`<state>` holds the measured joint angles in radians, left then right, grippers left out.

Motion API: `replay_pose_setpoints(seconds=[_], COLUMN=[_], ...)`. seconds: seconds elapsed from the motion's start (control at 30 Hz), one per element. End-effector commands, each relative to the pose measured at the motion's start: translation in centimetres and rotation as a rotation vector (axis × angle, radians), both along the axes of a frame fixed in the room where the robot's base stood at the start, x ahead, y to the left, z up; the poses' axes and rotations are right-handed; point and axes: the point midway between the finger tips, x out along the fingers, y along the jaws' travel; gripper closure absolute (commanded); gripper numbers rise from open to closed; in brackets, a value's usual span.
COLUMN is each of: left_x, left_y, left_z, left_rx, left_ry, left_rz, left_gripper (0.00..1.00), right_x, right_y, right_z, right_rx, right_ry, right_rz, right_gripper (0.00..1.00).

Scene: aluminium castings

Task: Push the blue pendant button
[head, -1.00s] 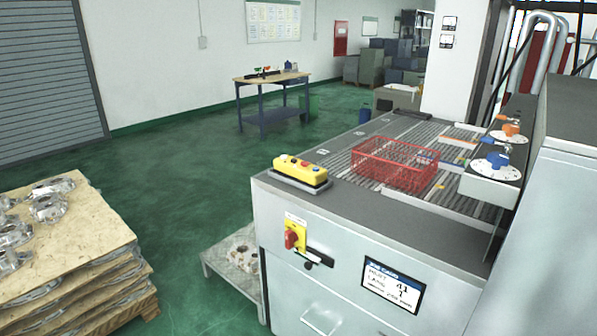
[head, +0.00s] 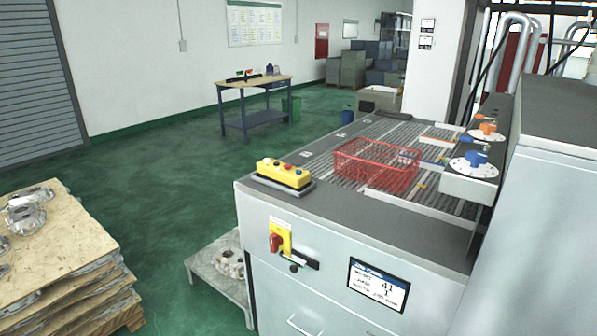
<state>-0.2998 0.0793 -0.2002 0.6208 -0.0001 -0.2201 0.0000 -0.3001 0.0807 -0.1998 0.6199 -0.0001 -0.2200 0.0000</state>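The yellow pendant (head: 281,176) lies on a grey holder at the near left corner of the machine top. It has a row of small buttons on its upper face. Neither of my grippers is in view, so nothing of mine is seen touching the pendant.
The grey machine (head: 330,233) fills the right front, with a red wire basket (head: 375,171) on its slatted top. A red rotary switch (head: 275,242) is on its front. Stacked castings on boards (head: 62,245) stand at left. Green floor (head: 165,200) lies clear between.

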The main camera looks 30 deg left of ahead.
Motion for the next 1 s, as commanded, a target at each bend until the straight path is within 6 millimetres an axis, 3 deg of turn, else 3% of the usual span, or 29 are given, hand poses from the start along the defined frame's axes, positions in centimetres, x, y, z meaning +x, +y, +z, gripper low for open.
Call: replay_pose_setpoints(seconds=[0.27,1.0], left_x=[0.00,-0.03], left_y=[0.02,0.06], left_z=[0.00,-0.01], left_rx=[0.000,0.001], left_ry=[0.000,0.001], left_rz=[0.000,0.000], left_gripper=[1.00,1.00], right_x=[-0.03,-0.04], right_y=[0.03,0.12], right_z=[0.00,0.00], right_rx=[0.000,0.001], right_ry=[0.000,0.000], right_rz=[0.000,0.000], right_gripper=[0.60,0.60])
